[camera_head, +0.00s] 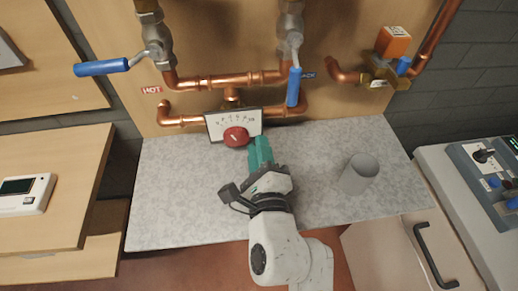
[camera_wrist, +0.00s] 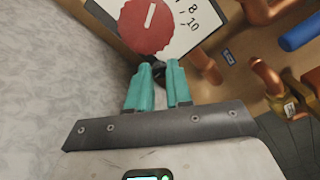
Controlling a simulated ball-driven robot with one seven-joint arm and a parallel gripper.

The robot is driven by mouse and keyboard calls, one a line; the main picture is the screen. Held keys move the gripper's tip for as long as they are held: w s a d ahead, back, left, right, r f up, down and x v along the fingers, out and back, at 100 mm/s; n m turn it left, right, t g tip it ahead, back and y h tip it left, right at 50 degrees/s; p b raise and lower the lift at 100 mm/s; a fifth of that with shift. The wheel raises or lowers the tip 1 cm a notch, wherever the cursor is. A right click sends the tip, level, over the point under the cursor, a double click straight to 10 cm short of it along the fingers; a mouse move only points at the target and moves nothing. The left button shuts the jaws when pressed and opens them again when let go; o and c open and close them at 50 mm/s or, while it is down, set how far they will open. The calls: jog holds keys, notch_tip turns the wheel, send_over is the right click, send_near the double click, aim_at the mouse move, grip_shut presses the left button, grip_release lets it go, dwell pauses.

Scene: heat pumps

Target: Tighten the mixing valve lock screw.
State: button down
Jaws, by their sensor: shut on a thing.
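The mixing valve has a red round knob (camera_head: 235,137) with a white pointer mark, in front of a white numbered scale plate (camera_head: 214,125). The knob (camera_wrist: 147,27) fills the top of the wrist view, close beyond my fingertips. My gripper (camera_head: 260,146) has teal fingers and reaches up to the right side of the knob. In the wrist view my gripper (camera_wrist: 159,70) is shut on a small dark piece, the lock screw (camera_wrist: 159,75), beside the knob. The fingers hide most of the screw, so its shape and turn cannot be told.
Copper pipes (camera_head: 225,80) run across the wooden board behind the valve. Blue-handled levers (camera_head: 102,67) and (camera_head: 293,87) hang near them. The counter's left part is clear.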

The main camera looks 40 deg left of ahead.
jog(key=shift+r+m+p, duration=0.25)
jog(key=shift+m+p, duration=0.75)
jog(key=shift+p, duration=0.5)
jog(key=shift+f+m+p, duration=0.25)
jog(key=shift+m+p, duration=0.25)
jog(key=shift+m, duration=0.8)
jog(key=c, duration=1)
grip_release()
jog(key=shift+c, duration=0.2)
jog(key=b+v, duration=0.1)
jog(key=v, duration=0.9)
jog(key=shift+s+d, duration=0.2)
jog(key=shift+d, duration=0.1)
